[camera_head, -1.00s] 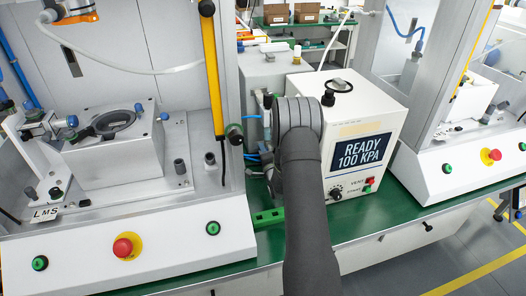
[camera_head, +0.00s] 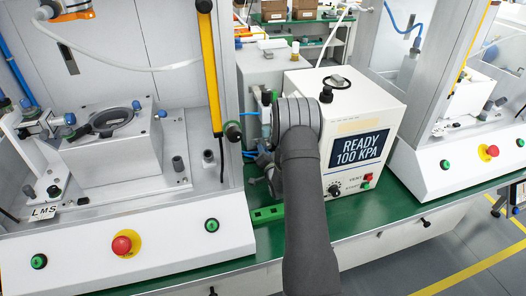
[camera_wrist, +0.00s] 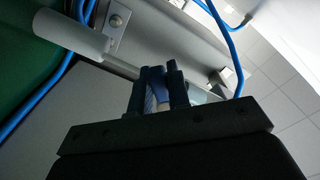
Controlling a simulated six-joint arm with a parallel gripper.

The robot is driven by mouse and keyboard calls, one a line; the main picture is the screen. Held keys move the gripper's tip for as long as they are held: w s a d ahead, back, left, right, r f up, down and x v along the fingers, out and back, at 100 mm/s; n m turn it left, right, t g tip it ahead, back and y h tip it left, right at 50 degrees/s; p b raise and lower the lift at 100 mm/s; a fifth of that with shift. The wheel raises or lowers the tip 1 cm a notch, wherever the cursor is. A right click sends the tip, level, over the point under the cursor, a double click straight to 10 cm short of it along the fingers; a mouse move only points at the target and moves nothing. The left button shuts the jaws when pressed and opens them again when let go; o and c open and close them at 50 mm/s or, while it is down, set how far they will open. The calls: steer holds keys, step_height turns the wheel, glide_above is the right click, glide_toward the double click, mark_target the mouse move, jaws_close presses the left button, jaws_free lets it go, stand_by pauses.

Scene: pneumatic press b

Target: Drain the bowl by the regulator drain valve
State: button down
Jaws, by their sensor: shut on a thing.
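My gripper (camera_wrist: 161,82) is seen in the wrist view, its two dark fingers closed on a small blue and pale part (camera_wrist: 159,92), which appears to be the drain valve. The fingers cover most of it. In the head view my arm hides the fingers. The regulator (camera_head: 266,112), a slim upright unit with a dark top and pale body, stands beside the white box, just left of my wrist. Its lower part and bowl are largely hidden, so I cannot tell any water level.
The white box (camera_head: 370,105) has a display reading READY 100 KPA. Blue hoses (camera_wrist: 228,45) run close to the fingers. A pale cylinder (camera_wrist: 70,35) is at upper left in the wrist view. A press station (camera_head: 120,235) stands left, another (camera_head: 465,155) right.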

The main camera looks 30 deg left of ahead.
stand_by(0.4)
steer(key=c, duration=1.4)
jaws_free()
steer(key=shift+o, duration=0.2)
steer(key=v, duration=1.7)
steer(key=shift+d, duration=0.2)
steer(key=shift+s+r, duration=0.1)
steer(key=x, duration=1.7)
steer(key=shift+a, duration=0.2)
